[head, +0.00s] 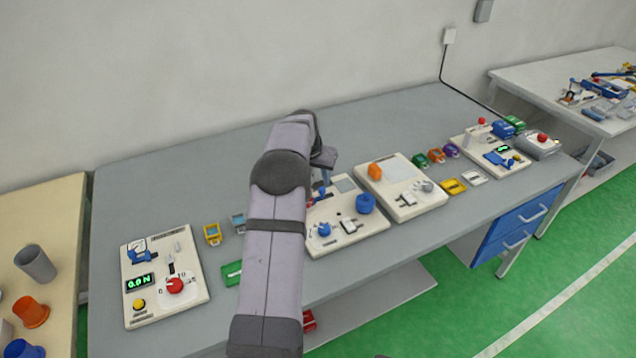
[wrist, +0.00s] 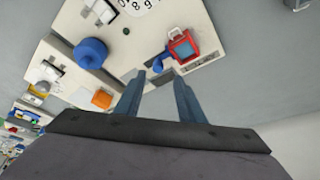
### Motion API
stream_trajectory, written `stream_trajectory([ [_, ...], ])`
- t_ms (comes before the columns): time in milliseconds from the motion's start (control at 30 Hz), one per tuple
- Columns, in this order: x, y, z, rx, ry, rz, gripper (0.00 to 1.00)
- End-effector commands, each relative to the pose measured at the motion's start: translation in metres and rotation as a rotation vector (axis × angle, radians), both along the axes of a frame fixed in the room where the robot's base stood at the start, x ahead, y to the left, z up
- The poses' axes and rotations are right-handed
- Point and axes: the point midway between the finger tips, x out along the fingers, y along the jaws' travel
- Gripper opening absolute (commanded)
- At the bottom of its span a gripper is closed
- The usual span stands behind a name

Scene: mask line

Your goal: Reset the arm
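My arm (head: 276,230) reaches from the bottom of the head view up over the grey workbench (head: 120,200). My gripper (wrist: 160,92) shows in the wrist view with its two blue-grey fingers apart and nothing between them. It hangs above the back of the middle white panel (head: 368,238). In the wrist view, a red-framed item with a blue top (wrist: 182,47) and a small blue part (wrist: 157,64) lie just beyond the fingertips. In the head view my arm hides much of the gripper and part of the middle panel.
A left panel (head: 137,308) has a green display and a red knob. Further right stand a panel with an orange block (head: 375,171) and one with a green display (head: 503,149). Small colored items lie between panels. A wooden table (head: 50,219) is at left. The rear bench is clear.

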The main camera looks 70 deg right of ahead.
Motion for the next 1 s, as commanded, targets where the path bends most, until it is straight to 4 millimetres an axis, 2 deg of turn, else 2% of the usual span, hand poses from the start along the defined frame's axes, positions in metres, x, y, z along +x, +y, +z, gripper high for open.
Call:
stream_trajectory([
  [500,0.000,0.001,0.003,0.000,0.000,0.000,0.35],
  [633,0.010,0.008,0.005,0.005,0.001,0.021,0.35],
  [767,0.042,0.030,0.009,0.020,0.005,0.089,0.35],
  [833,0.067,0.050,0.012,0.034,0.011,0.147,0.35],
  [967,0.122,0.108,0.018,0.069,0.024,0.291,0.35],
  [1000,0.138,0.130,0.020,0.080,0.030,0.343,0.35],
])
